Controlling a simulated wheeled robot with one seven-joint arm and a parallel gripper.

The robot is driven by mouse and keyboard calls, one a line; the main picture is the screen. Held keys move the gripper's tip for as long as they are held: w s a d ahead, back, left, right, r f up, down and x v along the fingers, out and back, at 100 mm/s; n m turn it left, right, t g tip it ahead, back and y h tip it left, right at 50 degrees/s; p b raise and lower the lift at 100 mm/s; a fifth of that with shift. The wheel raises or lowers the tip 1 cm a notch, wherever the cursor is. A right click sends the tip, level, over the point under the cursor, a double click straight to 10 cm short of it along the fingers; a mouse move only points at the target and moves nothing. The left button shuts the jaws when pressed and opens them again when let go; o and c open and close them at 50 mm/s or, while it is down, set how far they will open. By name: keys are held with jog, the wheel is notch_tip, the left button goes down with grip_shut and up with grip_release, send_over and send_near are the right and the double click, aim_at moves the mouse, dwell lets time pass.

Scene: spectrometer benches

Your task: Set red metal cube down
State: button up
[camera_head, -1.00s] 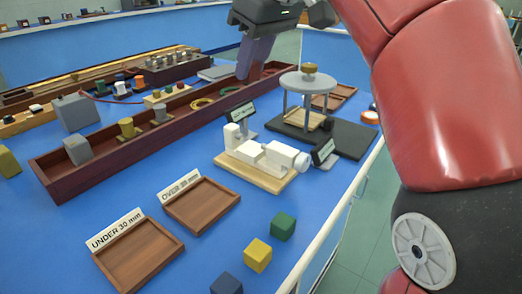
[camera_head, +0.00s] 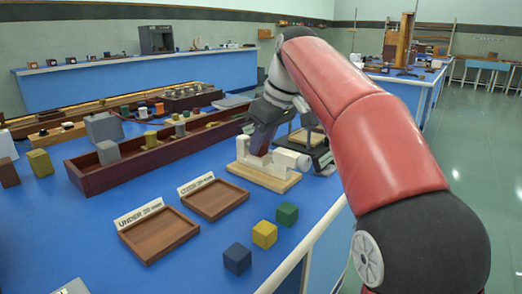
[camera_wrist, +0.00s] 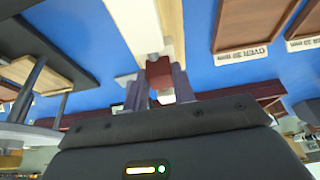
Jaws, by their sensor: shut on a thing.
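My gripper (camera_head: 261,143) is over the white measuring device (camera_head: 281,160), which stands on a wooden base. In the wrist view, the red metal cube (camera_wrist: 159,73) is held between the two fingers of my gripper (camera_wrist: 160,86). White parts of the device show close to the cube there. I cannot tell whether the cube touches the device. In the head view the fingers hide the cube.
Two shallow wooden trays, under 30 mm (camera_head: 158,236) and over 30 mm (camera_head: 216,199), lie in front. Blue (camera_head: 237,259), yellow (camera_head: 264,234) and green (camera_head: 287,213) cubes stand near the bench edge. A long wooden trough (camera_head: 94,183) runs behind; a round-topped stand is partly hidden.

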jog(key=o, duration=1)
jog(key=shift+r, duration=0.25)
jog(key=p+v, duration=0.4)
jog(key=v, duration=0.7)
jog(key=shift+r, duration=0.4)
jog(key=shift+s+d, duration=0.1)
jog(key=shift+s, duration=0.1)
